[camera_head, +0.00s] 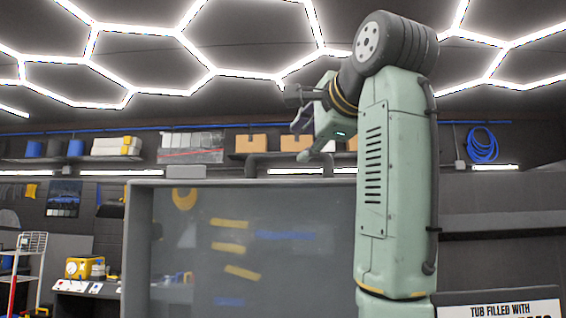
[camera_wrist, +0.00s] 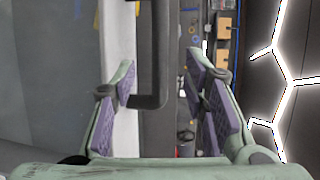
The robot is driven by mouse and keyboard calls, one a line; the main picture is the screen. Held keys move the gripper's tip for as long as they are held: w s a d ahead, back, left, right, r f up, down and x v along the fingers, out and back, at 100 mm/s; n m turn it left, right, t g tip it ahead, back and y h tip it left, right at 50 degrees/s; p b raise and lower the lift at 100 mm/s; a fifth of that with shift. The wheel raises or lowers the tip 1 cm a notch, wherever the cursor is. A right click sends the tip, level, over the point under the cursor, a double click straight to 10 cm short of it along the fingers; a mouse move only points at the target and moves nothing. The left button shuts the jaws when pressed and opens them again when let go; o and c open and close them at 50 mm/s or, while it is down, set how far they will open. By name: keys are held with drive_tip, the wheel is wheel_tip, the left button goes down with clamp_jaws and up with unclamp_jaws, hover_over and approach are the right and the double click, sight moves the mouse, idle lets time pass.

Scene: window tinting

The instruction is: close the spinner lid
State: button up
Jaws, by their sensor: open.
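The spinner lid (camera_head: 285,225) stands upright, a grey frame around a see-through panel. A dark bar handle (camera_head: 290,157) is on its top edge. My gripper (camera_head: 302,108) is above the top edge, close to the handle in the picture. In the wrist view my gripper (camera_wrist: 160,72) is open, with purple pads on both fingers. The handle (camera_wrist: 156,50) shows between the fingers, nearer the left one, and no grip on it is seen. The lid's panel (camera_wrist: 55,60) fills the left of that view. The spinner tub under the lid is not clearly in view.
A wall shelf with cardboard boxes (camera_head: 297,143) runs behind the lid. A bench with a yellow machine (camera_head: 85,268) and a white wire rack (camera_head: 30,255) are at the left. A sign (camera_head: 500,309) is at lower right. The air above the lid is clear beside my arm.

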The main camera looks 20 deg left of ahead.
sight(290, 156)
drive_tip(key=p+x, duration=0.1)
drive_tip(key=x, duration=0.9)
drive_tip(key=shift+a, duration=0.1)
clamp_jaws()
idle(0.6)
